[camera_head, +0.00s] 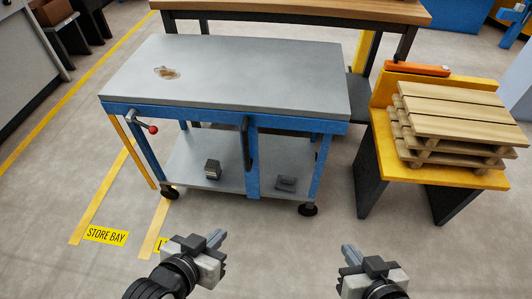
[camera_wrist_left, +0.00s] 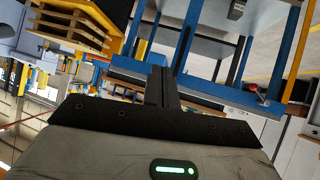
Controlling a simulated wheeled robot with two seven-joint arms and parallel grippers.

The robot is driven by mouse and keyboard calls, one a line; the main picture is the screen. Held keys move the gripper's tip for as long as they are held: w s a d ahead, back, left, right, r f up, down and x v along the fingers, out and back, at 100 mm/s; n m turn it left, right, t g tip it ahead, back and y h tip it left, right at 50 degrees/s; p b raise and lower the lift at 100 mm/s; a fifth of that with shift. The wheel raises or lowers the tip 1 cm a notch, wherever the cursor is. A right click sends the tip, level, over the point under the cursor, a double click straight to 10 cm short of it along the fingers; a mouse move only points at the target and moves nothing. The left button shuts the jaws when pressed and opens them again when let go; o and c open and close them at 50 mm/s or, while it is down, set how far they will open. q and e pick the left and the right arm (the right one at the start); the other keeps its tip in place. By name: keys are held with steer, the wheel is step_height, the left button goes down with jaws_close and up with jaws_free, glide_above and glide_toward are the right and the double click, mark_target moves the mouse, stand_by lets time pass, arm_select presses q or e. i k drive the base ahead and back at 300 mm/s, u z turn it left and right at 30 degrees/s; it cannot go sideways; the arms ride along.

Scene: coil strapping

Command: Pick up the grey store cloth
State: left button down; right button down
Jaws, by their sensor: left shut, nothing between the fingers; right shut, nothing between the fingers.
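A small flat dark-grey item (camera_head: 286,183) lies on the right part of the lower shelf of the blue cart; it may be the grey store cloth, but it is too small to be sure. My left gripper (camera_head: 216,239) is shut and empty, in front of the cart and apart from it. Its shut fingers also show in the left wrist view (camera_wrist_left: 161,87). My right gripper (camera_head: 350,254) is shut and empty, to the right of the left one. Neither gripper touches anything.
The blue cart has a grey top (camera_head: 250,75) with a brownish patch (camera_head: 167,73), and a lower shelf (camera_head: 190,150) holding a small dark block (camera_head: 212,169). A crank with a red knob (camera_head: 153,129) sticks out at front left. Stacked pallets (camera_head: 455,115) stand on a yellow stand at right.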

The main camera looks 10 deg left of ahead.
mark_target(288, 184)
steer(key=z, duration=2)
steer(key=i, duration=1.35)
steer(key=u, duration=2.2)
steer(key=i, duration=0.5)
steer(key=z, duration=0.05)
